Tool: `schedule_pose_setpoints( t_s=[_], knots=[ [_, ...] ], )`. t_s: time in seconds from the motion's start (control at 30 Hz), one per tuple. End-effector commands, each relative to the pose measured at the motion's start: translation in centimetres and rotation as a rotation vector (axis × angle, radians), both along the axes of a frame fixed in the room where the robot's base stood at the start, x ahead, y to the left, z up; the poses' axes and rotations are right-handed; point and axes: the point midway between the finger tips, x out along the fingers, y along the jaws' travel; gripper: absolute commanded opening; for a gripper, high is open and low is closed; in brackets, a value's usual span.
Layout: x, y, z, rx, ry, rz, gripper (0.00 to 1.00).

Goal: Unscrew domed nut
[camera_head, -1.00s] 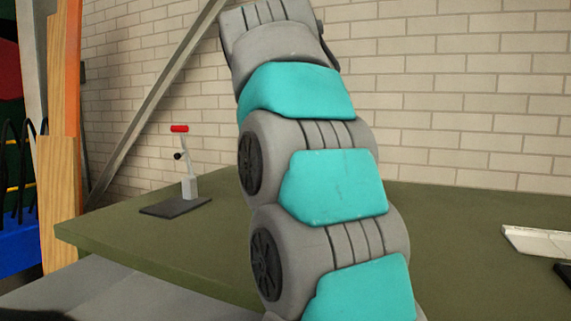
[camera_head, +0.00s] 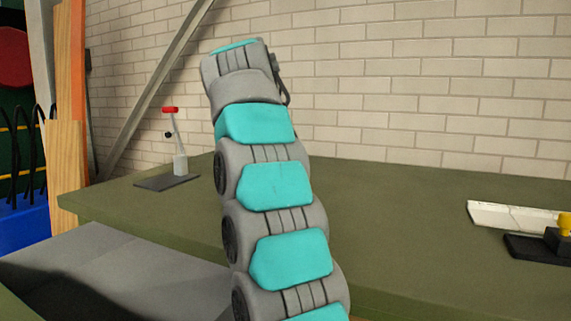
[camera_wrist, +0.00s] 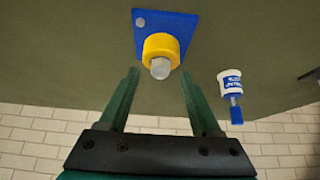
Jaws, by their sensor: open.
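In the wrist view a grey domed nut (camera_wrist: 160,68) sits at the middle of a round yellow collar (camera_wrist: 158,48). The collar is on a blue plate (camera_wrist: 180,21) that lies on the green surface. My gripper (camera_wrist: 159,72) is open, with one green finger on each side of the nut and collar. I see gaps on both sides and cannot tell how high the fingertips are above the plate. In the head view my arm stands in front of the table, and I cannot see the gripper or nut there.
On the green table (camera_head: 420,215) a red-handled clamp (camera_head: 176,145) stands at left. A white bar (camera_head: 510,215) and a yellow part (camera_head: 560,232) on a dark base are at right.

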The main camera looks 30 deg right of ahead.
Motion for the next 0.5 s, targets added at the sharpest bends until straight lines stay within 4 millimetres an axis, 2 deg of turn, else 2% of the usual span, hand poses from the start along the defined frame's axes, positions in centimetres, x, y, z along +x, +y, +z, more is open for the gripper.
schedule_pose_setpoints(
  t_s=[0.37, 0.5],
  knots=[
    [0.27, 0.06, -0.32, -0.001, -0.002, 0.000, 0.65],
    [0.26, 0.05, -0.32, 0.000, -0.002, 0.000, 0.50]
  ],
)
